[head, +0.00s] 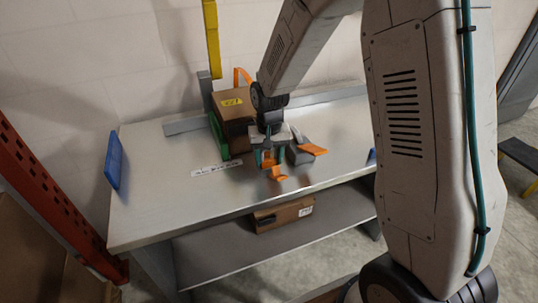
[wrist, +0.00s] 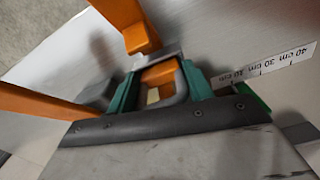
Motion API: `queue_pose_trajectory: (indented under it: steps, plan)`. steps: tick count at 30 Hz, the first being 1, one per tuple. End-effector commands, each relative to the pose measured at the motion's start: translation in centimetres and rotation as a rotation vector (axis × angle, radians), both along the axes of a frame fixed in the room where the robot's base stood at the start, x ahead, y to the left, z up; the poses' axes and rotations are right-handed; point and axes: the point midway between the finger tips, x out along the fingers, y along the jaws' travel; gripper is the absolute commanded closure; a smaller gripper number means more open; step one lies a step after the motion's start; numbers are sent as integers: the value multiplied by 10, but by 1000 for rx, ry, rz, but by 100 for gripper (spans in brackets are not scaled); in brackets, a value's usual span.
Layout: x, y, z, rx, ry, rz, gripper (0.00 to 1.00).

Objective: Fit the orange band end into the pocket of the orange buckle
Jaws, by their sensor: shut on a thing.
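My gripper (wrist: 160,85) is shut, its teal fingers on either side of an orange piece (wrist: 158,74) that I take to be the band end. A grey U-shaped part sits around this piece in the wrist view. In the head view my gripper (head: 268,160) is low over the table. Just in front of it is another orange piece (head: 278,174), seen at the top of the wrist view (wrist: 140,36); it may be the buckle. Whether the two touch cannot be told. The pocket is not clearly visible.
An orange strip (head: 313,149) on a grey block is close right of my gripper. A brown box (head: 233,108) with a green side stands behind left. A printed scale (head: 216,168) lies on the table (head: 160,205). A blue panel (head: 114,160) edges the left; the left tabletop is clear.

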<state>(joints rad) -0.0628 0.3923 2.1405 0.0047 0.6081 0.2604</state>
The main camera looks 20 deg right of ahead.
Motion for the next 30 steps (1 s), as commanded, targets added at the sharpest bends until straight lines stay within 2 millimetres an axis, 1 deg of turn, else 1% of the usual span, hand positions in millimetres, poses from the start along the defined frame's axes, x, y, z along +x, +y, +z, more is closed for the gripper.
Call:
queue_pose_trajectory:
  steps: [12,13,14,15,16,25,28,30]
  plan:
    - [0,0,0,0,0,0,72]
    - [0,0,0,0,0,0,46]
    - [0,0,0,0,0,0,38]
    - [0,0,0,0,0,0,27]
    - [0,0,0,0,0,0,23]
    - [0,0,2,0,-1,0,23]
    - [1,0,12,0,-3,0,23]
    - [1,0,24,0,-5,0,23]
